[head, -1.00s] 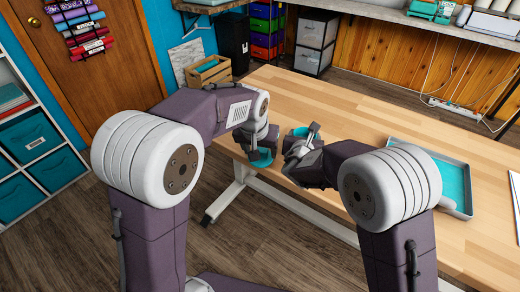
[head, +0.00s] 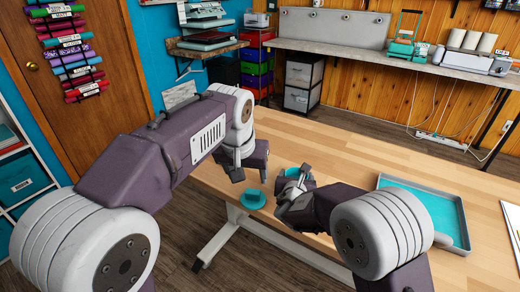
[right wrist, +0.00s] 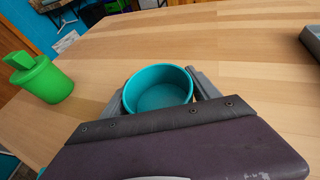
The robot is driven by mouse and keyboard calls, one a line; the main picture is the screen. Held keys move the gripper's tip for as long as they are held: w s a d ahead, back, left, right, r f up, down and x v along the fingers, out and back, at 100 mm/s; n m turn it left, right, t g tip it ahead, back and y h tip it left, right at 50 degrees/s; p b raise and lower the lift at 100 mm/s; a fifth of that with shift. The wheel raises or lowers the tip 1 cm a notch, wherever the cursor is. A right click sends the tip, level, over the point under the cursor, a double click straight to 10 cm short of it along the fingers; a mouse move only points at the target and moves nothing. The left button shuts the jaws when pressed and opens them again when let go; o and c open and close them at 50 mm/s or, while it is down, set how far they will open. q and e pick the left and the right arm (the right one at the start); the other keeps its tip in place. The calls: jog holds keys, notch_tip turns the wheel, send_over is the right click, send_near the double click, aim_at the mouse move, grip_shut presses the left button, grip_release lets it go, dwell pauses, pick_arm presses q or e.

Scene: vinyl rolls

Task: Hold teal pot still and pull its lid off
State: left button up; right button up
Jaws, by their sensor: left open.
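The teal pot (head: 297,172) stands on the table with its top open, and its empty inside shows in the right wrist view (right wrist: 160,93). My right gripper (head: 291,184) has a finger on each side of the pot and is shut on it. The teal lid (head: 252,199), a disc with a knob, lies apart from the pot at the table's front edge, to its left. My left gripper (head: 249,173) is open and empty just above the lid.
A green lidded pot (right wrist: 42,80) stands left of the teal pot in the right wrist view. A grey tray with a teal floor (head: 462,213) lies at the right of the table. The table's middle and back (head: 350,150) are clear.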

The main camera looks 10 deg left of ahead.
jog(key=shift+o, duration=1)
jog(key=v, duration=1.2)
jog(key=shift+o, duration=1.3)
